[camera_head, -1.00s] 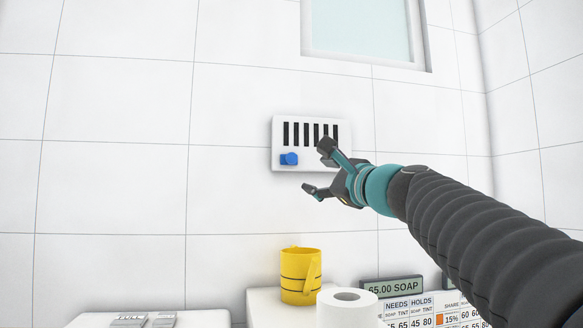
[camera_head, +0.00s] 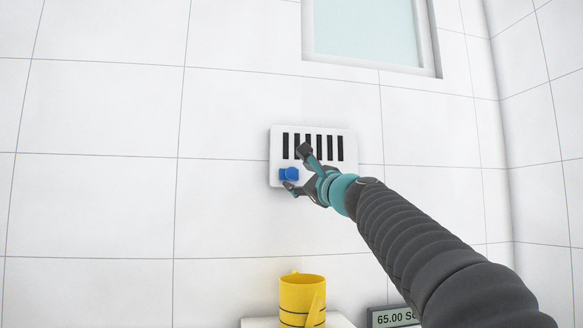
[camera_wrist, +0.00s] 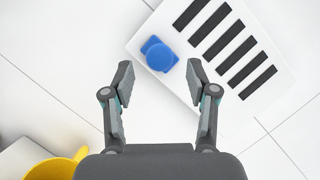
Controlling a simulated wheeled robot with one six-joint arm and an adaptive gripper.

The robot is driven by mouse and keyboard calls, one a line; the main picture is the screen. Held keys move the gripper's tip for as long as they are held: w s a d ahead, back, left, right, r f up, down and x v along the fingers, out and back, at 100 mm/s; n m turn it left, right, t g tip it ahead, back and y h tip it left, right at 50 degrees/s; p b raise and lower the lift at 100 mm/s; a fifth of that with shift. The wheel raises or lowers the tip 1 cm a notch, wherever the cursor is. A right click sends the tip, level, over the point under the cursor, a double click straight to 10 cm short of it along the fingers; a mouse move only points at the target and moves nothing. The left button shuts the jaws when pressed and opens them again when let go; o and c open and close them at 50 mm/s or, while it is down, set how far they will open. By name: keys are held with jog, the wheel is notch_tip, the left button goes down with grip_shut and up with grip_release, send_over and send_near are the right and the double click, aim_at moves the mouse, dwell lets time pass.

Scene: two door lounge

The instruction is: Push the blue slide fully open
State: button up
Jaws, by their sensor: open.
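The blue slide (camera_head: 289,174) is a small blue knob at the lower left of a white wall vent plate (camera_head: 312,179) with several black vertical slots. My gripper (camera_head: 297,170) is open in front of the plate, close to the knob, with one finger above it and one just below and right of it. In the wrist view the blue slide (camera_wrist: 159,55) sits ahead of my gripper (camera_wrist: 160,75), roughly between and beyond the two spread fingertips. Nothing is held. I cannot tell whether a finger touches the knob. The slots look dark along their length.
A yellow cup (camera_head: 302,297) stands on a white surface (camera_head: 262,323) below the vent. A small display (camera_head: 394,317) is at its right. A framed window (camera_head: 365,32) is above. The tiled wall around the plate is bare.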

aim_at(294, 174)
jog(key=shift+p+x, duration=0.75)
jog(key=shift+x, duration=1.5)
jog(key=shift+d, duration=0.1)
grip_shut()
